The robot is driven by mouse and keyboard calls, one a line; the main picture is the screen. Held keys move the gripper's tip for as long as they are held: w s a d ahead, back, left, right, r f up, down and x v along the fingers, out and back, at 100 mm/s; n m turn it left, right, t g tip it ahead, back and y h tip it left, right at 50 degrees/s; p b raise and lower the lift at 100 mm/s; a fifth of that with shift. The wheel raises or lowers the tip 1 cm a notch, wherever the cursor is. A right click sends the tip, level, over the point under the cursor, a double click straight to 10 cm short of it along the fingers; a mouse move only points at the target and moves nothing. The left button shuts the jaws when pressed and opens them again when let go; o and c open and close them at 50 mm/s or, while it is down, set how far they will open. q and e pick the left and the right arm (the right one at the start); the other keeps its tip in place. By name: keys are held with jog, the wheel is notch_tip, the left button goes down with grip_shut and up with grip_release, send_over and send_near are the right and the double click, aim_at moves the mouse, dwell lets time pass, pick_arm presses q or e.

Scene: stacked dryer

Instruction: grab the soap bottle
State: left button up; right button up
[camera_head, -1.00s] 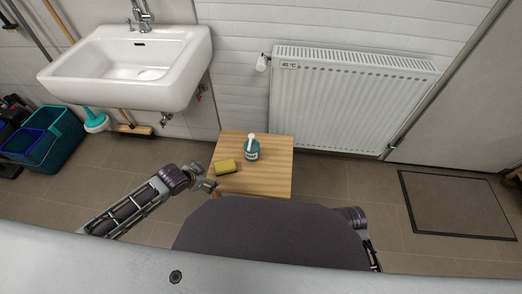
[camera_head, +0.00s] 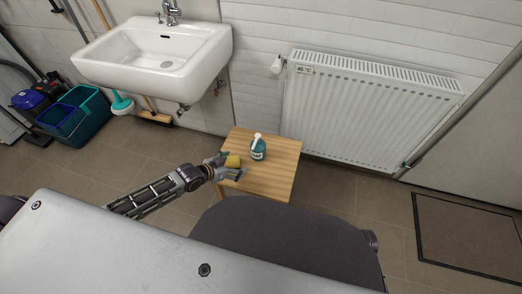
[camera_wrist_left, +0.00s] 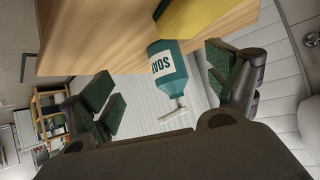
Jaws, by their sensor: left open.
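The soap bottle (camera_head: 258,150) is teal with a white pump top and stands upright on a small wooden stool (camera_head: 268,185). In the left wrist view the bottle (camera_wrist_left: 172,72) appears upside down, with its label "SOAP" partly readable, in the gap between my open fingers. My left gripper (camera_head: 231,167) is open and empty at the stool's left edge, to the left of the bottle and apart from it. A yellow sponge (camera_head: 233,161) lies on the stool between gripper and bottle, partly hidden by the fingers. My right gripper is out of view.
The sponge (camera_wrist_left: 195,15) lies close beside the bottle. A white sink (camera_head: 155,50) hangs on the wall at the back left, and a radiator (camera_head: 365,105) stands behind the stool to the right. The stool top right of the bottle is clear.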

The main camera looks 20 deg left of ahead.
pick_arm(q)
jog(key=t+h, duration=0.2)
send_near(258, 148)
jog(key=shift+a, duration=0.55)
jog(key=shift+s+r, duration=0.3)
jog(key=shift+s, duration=0.05)
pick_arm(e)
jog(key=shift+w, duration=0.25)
pick_arm(q)
jog(key=b+x, duration=0.3)
jog(key=x, duration=0.5)
jog(key=shift+w+f+y, duration=0.2)
jog(key=shift+w+y, duration=0.1)
jog(key=shift+w, duration=0.05)
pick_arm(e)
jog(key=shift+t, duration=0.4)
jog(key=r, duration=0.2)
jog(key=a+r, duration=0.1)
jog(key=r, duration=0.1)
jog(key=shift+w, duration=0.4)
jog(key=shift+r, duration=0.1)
pick_arm(q)
jog(key=shift+w+f, duration=0.1)
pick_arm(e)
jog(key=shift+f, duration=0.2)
